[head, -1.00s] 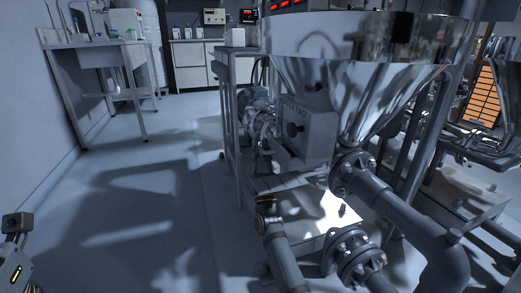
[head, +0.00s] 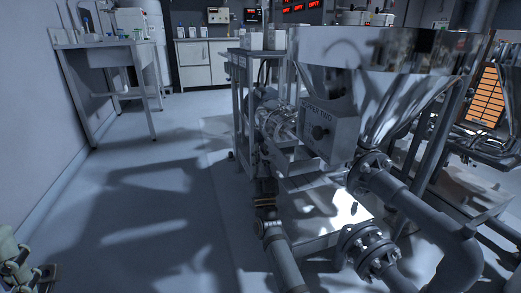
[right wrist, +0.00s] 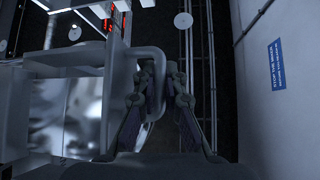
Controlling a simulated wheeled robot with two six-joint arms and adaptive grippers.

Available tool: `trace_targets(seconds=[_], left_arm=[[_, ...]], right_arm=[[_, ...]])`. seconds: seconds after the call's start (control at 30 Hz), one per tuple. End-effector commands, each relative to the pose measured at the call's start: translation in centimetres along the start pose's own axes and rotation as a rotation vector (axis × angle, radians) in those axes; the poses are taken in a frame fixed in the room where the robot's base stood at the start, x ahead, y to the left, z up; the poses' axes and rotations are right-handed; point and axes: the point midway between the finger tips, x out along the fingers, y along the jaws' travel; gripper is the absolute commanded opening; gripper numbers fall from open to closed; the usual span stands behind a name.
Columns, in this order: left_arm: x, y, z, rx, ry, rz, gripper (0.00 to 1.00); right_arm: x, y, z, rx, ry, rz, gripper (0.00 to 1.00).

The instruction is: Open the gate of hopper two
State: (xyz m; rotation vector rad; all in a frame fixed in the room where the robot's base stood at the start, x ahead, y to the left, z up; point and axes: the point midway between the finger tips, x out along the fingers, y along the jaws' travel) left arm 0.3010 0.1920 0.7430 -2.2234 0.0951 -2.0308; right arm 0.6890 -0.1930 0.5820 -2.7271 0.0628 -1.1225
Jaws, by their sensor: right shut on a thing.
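Hopper two (head: 385,80) is a shiny steel cone at the right of the head view. A grey box (head: 330,138) with a dark knob carries its label. In the right wrist view, my right gripper (right wrist: 160,75) has both fingers closed about a grey loop handle (right wrist: 150,52). The gate plate itself I cannot make out clearly. Part of my left arm with the left gripper (head: 38,275) shows at the bottom left corner, cut off and unclear.
A thick pipe (head: 440,225) with bolted flanges runs below the hopper at the right. A bench (head: 110,42) stands along the left wall. The floor (head: 150,200) at left is clear. A blue sign (right wrist: 278,64) is on the wall in the wrist view.

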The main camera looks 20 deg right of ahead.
Motion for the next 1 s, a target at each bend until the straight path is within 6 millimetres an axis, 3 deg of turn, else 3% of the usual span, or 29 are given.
trace_targets(seconds=[0.3, 0.33, 0.4, 0.73, 0.87, 1.0], left_arm=[[-0.2, 0.1, -0.1, -0.001, -0.004, 0.004, 0.4], [-0.2, 0.1, -0.1, -0.001, -0.004, 0.004, 0.4], [-0.2, 0.1, -0.1, -0.001, -0.004, 0.004, 0.4], [-0.2, 0.1, 0.0, -0.001, -0.004, 0.003, 0.4], [-0.2, 0.1, 0.0, -0.001, -0.004, 0.003, 0.4], [-0.2, 0.1, -0.1, -0.001, -0.004, 0.003, 0.4]], right_arm=[[-0.1, 0.0, 0.1, -0.001, 0.0, 0.0, 0.0], [-0.1, 0.0, 0.1, -0.001, 0.0, 0.0, 0.11], [-0.1, 0.1, 0.1, -0.001, 0.0, 0.0, 0.21], [-0.3, 0.0, 0.1, 0.0, -0.001, 0.0, 0.21], [-2.3, 0.1, 0.1, 0.0, -0.003, 0.001, 0.21], [-5.8, 0.1, 0.1, 0.0, -0.004, 0.002, 0.21]])
